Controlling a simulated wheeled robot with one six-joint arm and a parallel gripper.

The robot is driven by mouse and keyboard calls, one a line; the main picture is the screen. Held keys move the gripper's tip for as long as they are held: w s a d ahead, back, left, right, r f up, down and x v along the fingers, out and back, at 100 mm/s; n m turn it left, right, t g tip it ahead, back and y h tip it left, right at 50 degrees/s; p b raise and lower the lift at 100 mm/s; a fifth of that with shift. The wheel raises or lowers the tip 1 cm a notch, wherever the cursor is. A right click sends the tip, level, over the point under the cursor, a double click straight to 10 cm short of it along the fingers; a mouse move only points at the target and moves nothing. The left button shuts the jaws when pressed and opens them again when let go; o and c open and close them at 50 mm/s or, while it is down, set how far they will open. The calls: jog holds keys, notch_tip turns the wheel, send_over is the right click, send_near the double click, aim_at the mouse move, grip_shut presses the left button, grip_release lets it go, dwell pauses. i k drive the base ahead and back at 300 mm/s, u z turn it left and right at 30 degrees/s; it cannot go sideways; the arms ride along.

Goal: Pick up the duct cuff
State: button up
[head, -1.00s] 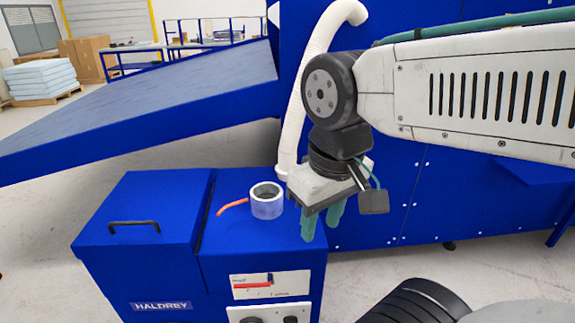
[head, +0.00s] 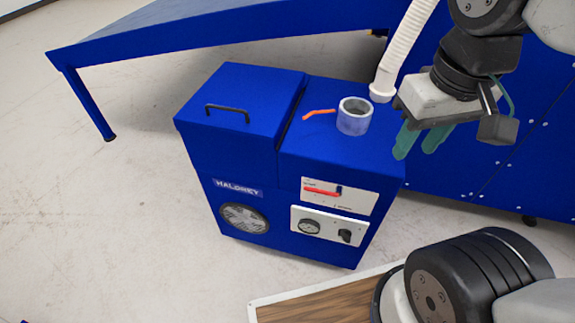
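The white ribbed duct (head: 404,45) hangs down behind the blue cabinet's back right corner and ends in a wider white collar, which I take to be the duct cuff (head: 382,92). A short grey open ring (head: 354,117) stands upright on the cabinet top, just left and in front of it. My gripper (head: 420,143) has teal fingers pointing down, right of the ring and in front of and right of the cuff. Its fingers are apart with nothing seen between them. Whether the cuff rests on the cabinet is unclear.
The blue cabinet (head: 247,150) has a black handle (head: 228,113), an orange lever (head: 319,114) beside the ring, and a front panel with gauge and knob. A sloping blue table (head: 230,40) stands behind. A tall blue wall (head: 470,180) closes the right. The floor at left is clear.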

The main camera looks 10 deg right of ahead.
aim_at(382, 91)
jog(key=u, duration=2)
jog(key=i, duration=1.25)
jog(key=z, duration=3.35)
jog(key=i, duration=0.45)
jog(key=z, duration=0.05)
